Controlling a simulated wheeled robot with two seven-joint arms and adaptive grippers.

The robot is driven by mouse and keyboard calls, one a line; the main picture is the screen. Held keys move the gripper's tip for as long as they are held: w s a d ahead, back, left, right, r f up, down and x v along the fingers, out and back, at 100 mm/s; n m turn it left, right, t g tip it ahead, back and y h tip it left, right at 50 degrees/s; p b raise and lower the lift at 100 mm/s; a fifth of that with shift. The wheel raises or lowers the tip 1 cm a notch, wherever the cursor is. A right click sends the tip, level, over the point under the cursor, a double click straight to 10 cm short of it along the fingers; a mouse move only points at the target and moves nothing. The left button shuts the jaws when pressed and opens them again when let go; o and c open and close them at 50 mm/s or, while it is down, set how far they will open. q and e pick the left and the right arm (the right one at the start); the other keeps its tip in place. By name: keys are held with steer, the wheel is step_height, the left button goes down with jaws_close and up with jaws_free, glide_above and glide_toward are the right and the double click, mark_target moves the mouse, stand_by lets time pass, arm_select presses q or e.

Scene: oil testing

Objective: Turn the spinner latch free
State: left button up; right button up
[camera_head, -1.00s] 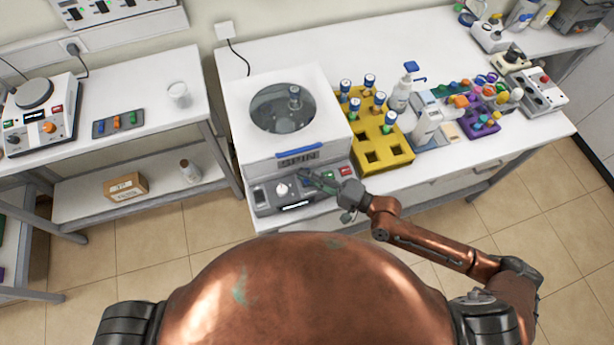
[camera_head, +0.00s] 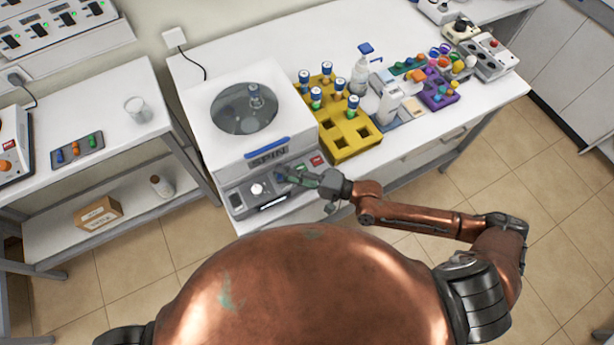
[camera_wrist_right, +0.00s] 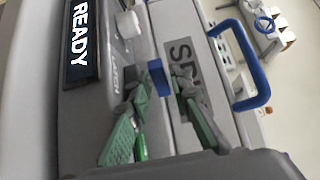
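The spinner (camera_head: 225,150) is a white box with a round clear lid window, a blue handle (camera_head: 266,147) and a SPIN label; a blue-capped tube shows through the window. Its grey front panel has a white knob (camera_head: 257,188). In the right wrist view, a blue tab (camera_wrist_right: 158,77) stands near the LATCH lettering and seems to be the latch. My right gripper (camera_head: 288,174) is at the panel. In the wrist view its green-padded fingers (camera_wrist_right: 160,88) are apart, one on each side of the blue tab; contact is unclear. My left gripper is out of view.
A yellow rack (camera_head: 345,150) with several blue-capped tubes stands close to the spinner's right side. Bottles (camera_head: 361,68) and a purple tray (camera_head: 437,98) are beyond it. A READY display (camera_wrist_right: 82,40) shows beside the knob. The bench behind the spinner is clear.

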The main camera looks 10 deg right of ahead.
steer(key=v, duration=1)
steer(key=shift+s+d, duration=0.1)
steer(key=shift+d, duration=0.05)
